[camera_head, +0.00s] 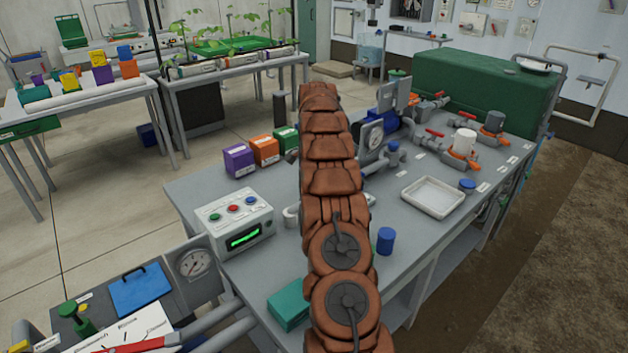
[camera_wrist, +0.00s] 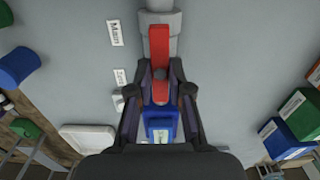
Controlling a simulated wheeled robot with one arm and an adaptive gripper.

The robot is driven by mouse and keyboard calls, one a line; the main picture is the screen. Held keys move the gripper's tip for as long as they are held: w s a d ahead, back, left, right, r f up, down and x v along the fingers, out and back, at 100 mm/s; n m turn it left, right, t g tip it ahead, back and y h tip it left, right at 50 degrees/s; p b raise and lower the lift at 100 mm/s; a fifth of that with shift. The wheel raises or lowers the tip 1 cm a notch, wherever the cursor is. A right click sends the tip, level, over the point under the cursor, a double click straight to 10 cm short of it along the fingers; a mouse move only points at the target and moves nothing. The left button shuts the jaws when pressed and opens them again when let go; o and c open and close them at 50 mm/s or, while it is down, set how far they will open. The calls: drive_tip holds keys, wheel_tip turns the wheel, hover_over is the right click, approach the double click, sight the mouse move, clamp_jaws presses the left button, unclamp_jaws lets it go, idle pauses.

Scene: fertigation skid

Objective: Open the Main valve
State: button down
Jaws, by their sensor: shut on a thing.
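The Main valve's red lever handle (camera_wrist: 160,88) shows in the wrist view, beside a white label reading "Main" (camera_wrist: 115,33). The handle lies lengthwise in line with the grey pipe (camera_wrist: 160,20) at the top of the picture. My gripper (camera_wrist: 160,74) has its two dark fingers closed on the sides of the handle. The valve body is mostly hidden. In the head view my brown-sleeved arm covers my gripper, and I cannot make out the Main valve there.
Purple, orange and green boxes (camera_head: 264,150) stand left.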

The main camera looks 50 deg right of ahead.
drive_tip(key=c, duration=1.1)
unclamp_jaws()
drive_tip(key=m+p, duration=0.3)
drive_tip(key=m, duration=0.1)
drive_tip(key=shift+s+r, duration=0.1)
drive_tip(key=shift+r, duration=0.05)
drive_tip(key=shift+m+p, duration=0.5)
drive_tip(key=shift+p, duration=0.2)
drive_tip(key=shift+m+p, duration=0.5)
drive_tip(key=shift+p, duration=0.45)
